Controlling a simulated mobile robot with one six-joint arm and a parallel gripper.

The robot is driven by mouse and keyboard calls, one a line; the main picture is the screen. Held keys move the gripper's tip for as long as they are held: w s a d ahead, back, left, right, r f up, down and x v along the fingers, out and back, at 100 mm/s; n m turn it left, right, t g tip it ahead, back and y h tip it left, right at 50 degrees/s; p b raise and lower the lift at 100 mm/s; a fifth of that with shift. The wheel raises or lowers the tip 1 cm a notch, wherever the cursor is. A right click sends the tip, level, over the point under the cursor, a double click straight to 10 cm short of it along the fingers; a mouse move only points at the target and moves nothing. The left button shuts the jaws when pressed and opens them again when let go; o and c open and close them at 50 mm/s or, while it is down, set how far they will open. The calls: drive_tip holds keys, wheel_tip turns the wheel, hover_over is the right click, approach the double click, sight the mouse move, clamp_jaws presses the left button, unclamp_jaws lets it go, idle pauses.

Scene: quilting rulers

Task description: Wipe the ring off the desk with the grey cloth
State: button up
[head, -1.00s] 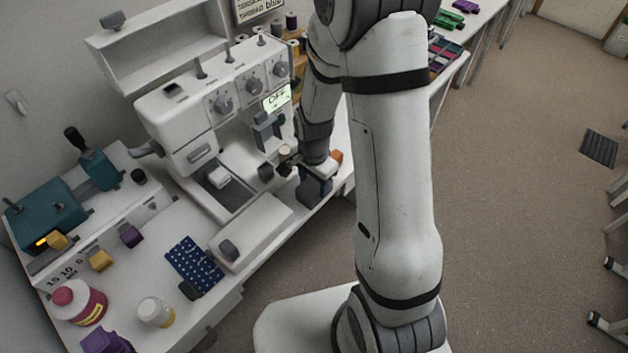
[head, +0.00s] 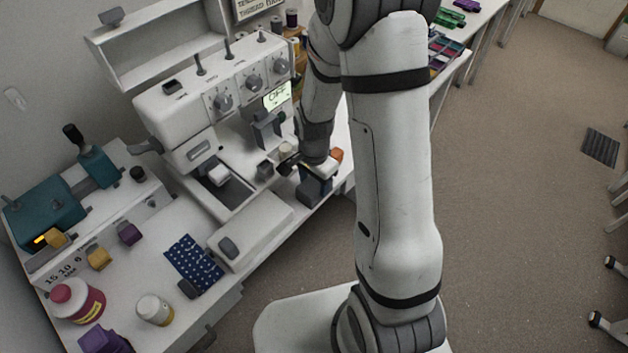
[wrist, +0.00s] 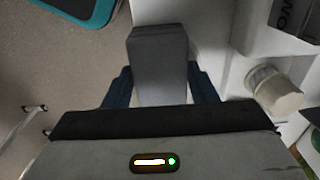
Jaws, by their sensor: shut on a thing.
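My gripper (wrist: 160,88) is shut on a grey folded piece, which I take for the grey cloth (wrist: 157,60). In the wrist view the cloth sticks out between the two dark blue fingers. In the head view my gripper (head: 316,172) is low at the front edge of the white desk (head: 185,328), right of the sewing machine. Whether the cloth touches the desk I cannot tell. The ring does not show in either view; my arm and gripper hide part of the desk there.
The white sewing machine (head: 190,110) stands just left of my gripper. Thread spools (head: 292,20) stand behind. A blue dotted fabric piece (head: 193,263), a white jar (head: 155,309) and a pink-capped bottle (head: 75,300) are at the front left. A cream knob-like object (wrist: 275,90) is right of the cloth.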

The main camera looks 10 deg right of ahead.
drive_tip(key=shift+r, duration=0.1)
idle(0.4)
idle(0.3)
drive_tip(key=shift+w+a, duration=0.65)
drive_tip(key=shift+w, duration=0.3)
drive_tip(key=shift+w+a, duration=0.65)
drive_tip(key=shift+w, duration=0.25)
drive_tip(key=shift+s+d, duration=0.7)
drive_tip(key=shift+s, duration=0.2)
